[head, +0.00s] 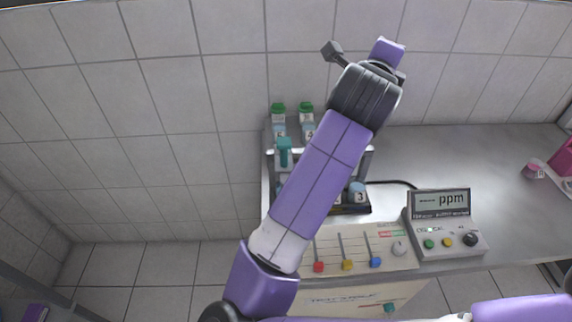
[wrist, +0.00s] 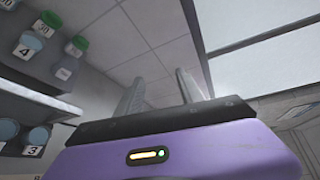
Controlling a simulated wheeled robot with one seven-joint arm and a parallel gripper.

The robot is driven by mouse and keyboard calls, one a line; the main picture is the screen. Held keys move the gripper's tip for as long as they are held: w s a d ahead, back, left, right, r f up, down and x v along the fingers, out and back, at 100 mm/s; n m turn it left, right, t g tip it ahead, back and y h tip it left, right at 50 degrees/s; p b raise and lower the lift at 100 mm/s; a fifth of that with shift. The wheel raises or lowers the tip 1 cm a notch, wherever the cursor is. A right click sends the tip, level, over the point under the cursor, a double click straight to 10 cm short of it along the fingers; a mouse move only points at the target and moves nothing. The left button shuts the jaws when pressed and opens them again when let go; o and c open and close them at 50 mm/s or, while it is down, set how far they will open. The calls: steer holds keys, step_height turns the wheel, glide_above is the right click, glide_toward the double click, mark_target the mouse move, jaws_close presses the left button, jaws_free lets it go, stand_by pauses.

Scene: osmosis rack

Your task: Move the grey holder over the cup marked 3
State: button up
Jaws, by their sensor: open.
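The cup marked 3 (head: 358,192) has a blue top and stands at the right of the rack's front row. It also shows at the lower left of the wrist view (wrist: 36,140). A grey frame (head: 368,156), partly behind my arm, stands in the rack with a teal upright handle (head: 285,152) at its left. I cannot tell for sure which part is the grey holder. In the wrist view, my gripper (wrist: 156,90) is open with nothing between its fingers. It is raised above the rack, well apart from the cup, facing wall and ceiling.
Green-capped bottles (head: 278,108) stand at the back of the rack. A slider panel (head: 347,264) is in front, with a ppm meter (head: 440,205) to its right. A pink-banded cup (head: 533,169) stands far right. The counter (head: 450,150) behind the meter is clear.

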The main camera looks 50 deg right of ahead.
steer(key=a+f+m+y+p, duration=0.1)
steer(key=a+f+m+y, duration=0.2)
steer(key=f+y, duration=0.15)
steer(key=m+y+p, duration=0.2)
steer(key=m+y, duration=0.2)
steer(key=y, duration=0.5)
glide_toward(284, 167)
steer(key=s+a+r, duration=0.1)
steer(key=s+a, duration=0.3)
steer(key=a, duration=0.1)
steer(key=shift+g+h, duration=0.25)
steer(key=shift+g, duration=0.05)
steer(key=b+x, duration=0.6)
steer(key=x, duration=0.1)
steer(key=shift+w+f, duration=0.15)
steer(key=shift+f, duration=0.1)
jaws_close()
